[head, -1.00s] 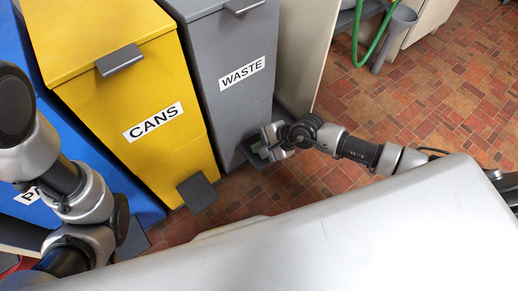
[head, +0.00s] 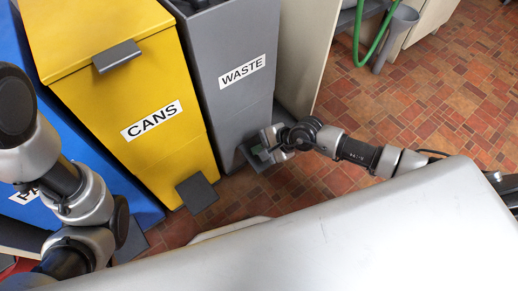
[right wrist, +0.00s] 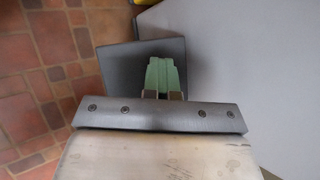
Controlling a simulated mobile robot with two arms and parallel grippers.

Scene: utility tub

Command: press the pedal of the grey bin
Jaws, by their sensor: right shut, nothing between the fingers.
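The grey bin (head: 232,85) labelled WASTE stands right of the yellow bin in the head view. Its lid is up, and a dark opening (head: 190,5) shows at the top edge of the picture. Its pedal (head: 249,158) is a dark plate low at its front, partly covered by my right gripper (head: 263,151). In the right wrist view the shut green fingertips (right wrist: 163,75) are over the dark pedal plate (right wrist: 118,68) and appear to press on it, with nothing between them. My left arm shows at the left of the head view; its gripper is out of sight.
The yellow CANS bin (head: 125,90) with its own pedal (head: 197,193) stands to the left, and a blue bin (head: 75,140) beyond it. A pale panel (head: 303,55) is close on the grey bin's right. Tiled floor (head: 440,90) is open further right.

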